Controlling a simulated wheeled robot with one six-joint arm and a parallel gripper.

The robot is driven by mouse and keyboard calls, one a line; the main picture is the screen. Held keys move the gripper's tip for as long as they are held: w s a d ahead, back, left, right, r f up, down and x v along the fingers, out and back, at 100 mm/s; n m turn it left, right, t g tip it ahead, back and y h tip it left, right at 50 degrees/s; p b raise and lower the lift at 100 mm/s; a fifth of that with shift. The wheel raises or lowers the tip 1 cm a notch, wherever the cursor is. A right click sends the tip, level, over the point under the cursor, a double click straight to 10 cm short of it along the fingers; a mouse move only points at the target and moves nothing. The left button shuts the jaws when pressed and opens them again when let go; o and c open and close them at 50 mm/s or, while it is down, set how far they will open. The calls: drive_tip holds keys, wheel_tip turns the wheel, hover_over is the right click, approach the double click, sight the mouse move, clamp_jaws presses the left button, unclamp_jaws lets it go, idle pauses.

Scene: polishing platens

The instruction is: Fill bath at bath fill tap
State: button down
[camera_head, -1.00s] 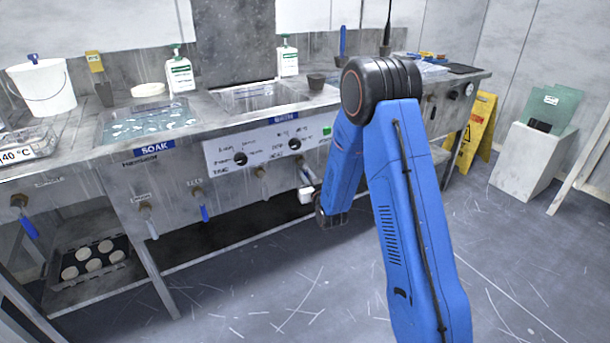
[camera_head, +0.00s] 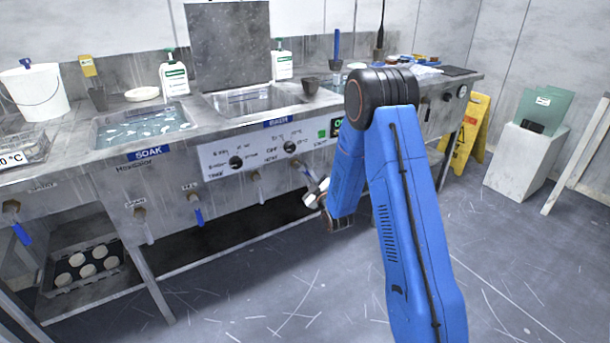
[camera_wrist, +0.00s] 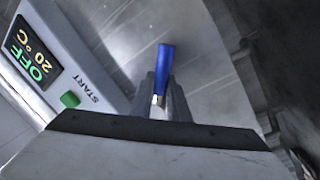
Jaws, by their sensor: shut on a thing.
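The bath (camera_head: 262,101) is a steel basin set in the bench, with a blue label on its front edge. Its inside looks grey; I cannot tell how much water it holds. My gripper (camera_head: 318,190) is low in front of the bench, below the bath's control panel. In the wrist view my gripper (camera_wrist: 162,95) is shut on a blue tap handle (camera_wrist: 165,58), whose blue end sticks out beyond the fingers. The tap body (camera_head: 306,168) shows just above my gripper in the head view. The wrist view's display (camera_wrist: 32,50) reads OFF and 20 °C.
A green start button (camera_wrist: 70,99) lies beside the display. The soak basin (camera_head: 145,128), with water and pale pieces, is left of the bath. Another blue-handled tap (camera_head: 196,205) hangs below it. A yellow floor sign (camera_head: 468,135) stands right. The front floor is clear.

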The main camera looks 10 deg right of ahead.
drive_tip(key=shift+d+r+n+y, duration=0.2)
drive_tip(key=shift+n+y, duration=0.2)
drive_tip(key=shift+n, duration=0.8)
drive_tip(key=c, duration=1.7)
unclamp_jaws()
